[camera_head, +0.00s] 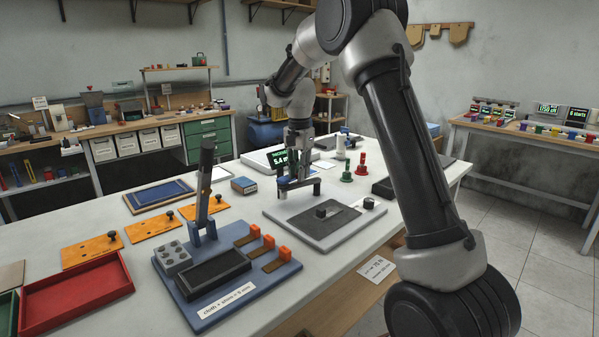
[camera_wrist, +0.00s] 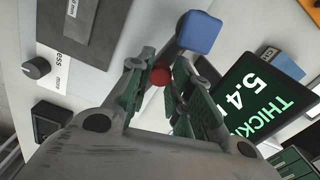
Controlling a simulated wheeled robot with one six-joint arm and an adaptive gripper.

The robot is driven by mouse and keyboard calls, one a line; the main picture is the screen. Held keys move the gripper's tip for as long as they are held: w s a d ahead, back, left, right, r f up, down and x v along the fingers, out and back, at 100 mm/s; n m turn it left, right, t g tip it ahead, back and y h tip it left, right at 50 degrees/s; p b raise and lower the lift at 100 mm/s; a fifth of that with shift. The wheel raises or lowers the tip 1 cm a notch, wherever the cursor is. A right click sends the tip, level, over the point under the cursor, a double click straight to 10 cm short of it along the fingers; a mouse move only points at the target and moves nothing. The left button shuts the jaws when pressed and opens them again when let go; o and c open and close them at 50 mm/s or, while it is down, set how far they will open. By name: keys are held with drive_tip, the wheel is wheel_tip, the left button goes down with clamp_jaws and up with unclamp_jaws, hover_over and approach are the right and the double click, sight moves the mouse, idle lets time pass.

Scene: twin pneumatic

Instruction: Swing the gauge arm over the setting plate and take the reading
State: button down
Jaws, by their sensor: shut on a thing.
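The gauge arm (camera_head: 302,183), grey with a blue end, stands at the back edge of a grey gauge base (camera_head: 350,232) in the head view. In the wrist view its blue block (camera_wrist: 198,32) lies just beyond my fingertips. My gripper (camera_head: 299,160) points down onto it. In the wrist view my gripper (camera_wrist: 158,82) has its green-padded fingers closed around a red ball-shaped knob (camera_wrist: 160,76). The display (camera_wrist: 262,100) shows thickness 5.4; the rest is cut off.
A blue fixture board (camera_head: 240,300) with an upright dark lever (camera_head: 206,185) stands front left. Orange plates (camera_head: 92,249) and a red tray (camera_head: 75,294) lie further left. Green (camera_head: 347,171) and red (camera_head: 361,165) pieces stand behind the base.

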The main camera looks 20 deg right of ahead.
drive_tip(key=c, duration=1.3)
unclamp_jaws()
drive_tip(key=shift+o, duration=0.2)
drive_tip(key=shift+s, duration=0.1)
